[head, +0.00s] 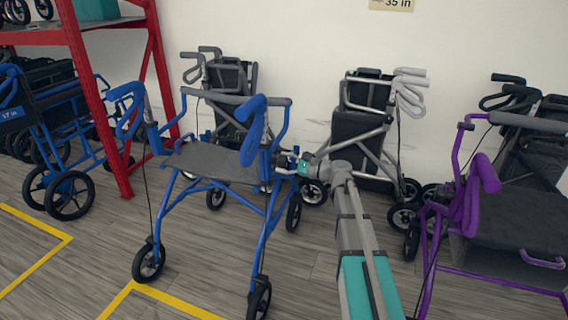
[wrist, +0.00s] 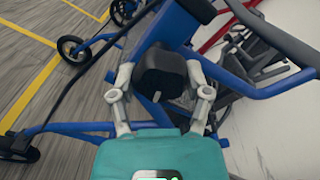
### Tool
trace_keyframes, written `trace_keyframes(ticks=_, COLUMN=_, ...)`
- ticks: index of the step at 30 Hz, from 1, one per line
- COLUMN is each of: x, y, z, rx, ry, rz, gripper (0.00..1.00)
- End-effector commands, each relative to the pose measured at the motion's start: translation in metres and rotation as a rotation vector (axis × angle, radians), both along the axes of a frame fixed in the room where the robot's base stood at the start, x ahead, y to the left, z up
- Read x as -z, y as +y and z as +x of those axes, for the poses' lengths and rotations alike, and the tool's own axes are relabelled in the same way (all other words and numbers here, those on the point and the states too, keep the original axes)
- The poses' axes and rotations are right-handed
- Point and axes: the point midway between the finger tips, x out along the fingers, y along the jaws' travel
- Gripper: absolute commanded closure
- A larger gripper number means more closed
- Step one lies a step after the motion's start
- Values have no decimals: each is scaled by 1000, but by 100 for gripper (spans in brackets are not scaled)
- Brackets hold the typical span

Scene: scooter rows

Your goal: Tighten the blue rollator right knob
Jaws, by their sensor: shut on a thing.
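The blue rollator (head: 207,163) stands on the floor left of centre in the head view, with a grey seat and blue handles. My gripper (head: 297,164) reaches in from the lower right to the rollator's right side, just below the right handle. In the wrist view, the black knob (wrist: 160,72) sits against the blue frame (wrist: 172,24) between the two fingers of my gripper (wrist: 160,84). The fingers are shut on the knob from both sides. In the head view the knob is mostly hidden at my gripper and too small to make out.
A purple rollator (head: 470,205) stands close on the right of my arm. Grey rollators (head: 365,130) stand behind along the wall. A blue wheelchair (head: 60,125) and a red shelf post (head: 95,100) are at left. Floor with yellow lines (head: 45,260) is clear at front left.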

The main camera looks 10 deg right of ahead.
Motion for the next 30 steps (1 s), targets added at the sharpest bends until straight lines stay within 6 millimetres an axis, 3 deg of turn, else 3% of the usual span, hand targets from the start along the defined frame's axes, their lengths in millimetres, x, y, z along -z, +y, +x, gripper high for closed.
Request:
trace_keyframes(ticks=15, x=0, y=0, z=0, rx=0, ry=298, rz=174, gripper=85)
trace_keyframes(ticks=30, x=0, y=0, z=0, rx=0, ry=333, rz=195, gripper=85)
